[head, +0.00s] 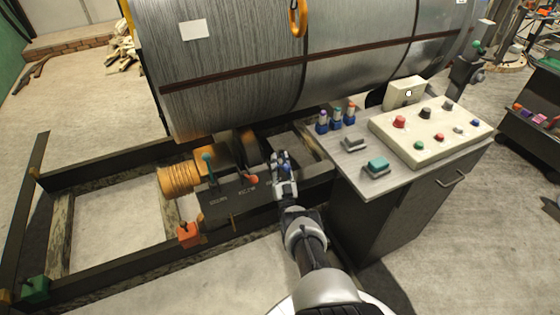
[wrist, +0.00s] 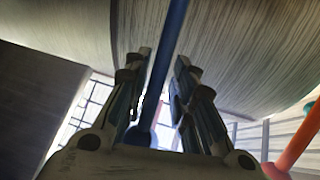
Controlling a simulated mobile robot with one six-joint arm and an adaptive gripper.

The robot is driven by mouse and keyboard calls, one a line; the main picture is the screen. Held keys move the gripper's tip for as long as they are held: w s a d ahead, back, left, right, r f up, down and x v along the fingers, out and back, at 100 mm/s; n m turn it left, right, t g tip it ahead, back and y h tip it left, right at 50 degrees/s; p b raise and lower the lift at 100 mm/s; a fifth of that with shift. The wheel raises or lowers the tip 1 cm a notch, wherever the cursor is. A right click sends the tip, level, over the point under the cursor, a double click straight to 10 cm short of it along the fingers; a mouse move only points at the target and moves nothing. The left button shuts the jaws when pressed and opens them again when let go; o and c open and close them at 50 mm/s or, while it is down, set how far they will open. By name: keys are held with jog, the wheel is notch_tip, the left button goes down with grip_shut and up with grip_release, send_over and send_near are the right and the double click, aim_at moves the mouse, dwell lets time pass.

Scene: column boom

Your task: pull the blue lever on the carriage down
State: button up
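The blue lever (wrist: 165,65) shows in the wrist view as a long blue bar running between the two fingers of my gripper (wrist: 163,62). The fingers are apart, one on each side of the bar, and I cannot tell whether either touches it. In the head view my gripper (head: 281,163) is beside the dark carriage (head: 228,203), at its right end under the big cylinder. It hides most of the blue lever there. A red-handled lever (head: 247,180) and a teal-handled lever (head: 208,166) stand to the left on the carriage.
The large grey cylinder (head: 230,70) hangs close above and behind my gripper. A control cabinet (head: 385,185) with buttons stands close on the right. A red bar (wrist: 297,142) is at the right of the wrist view. Black frame beams (head: 110,170) lie left; open floor is in front.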

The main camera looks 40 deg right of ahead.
jog(key=shift+o, duration=0.3)
jog(key=shift+r, duration=0.1)
notch_tip(320, 180, up, 10)
jog(key=shift+a, duration=0.15)
dwell(0.5)
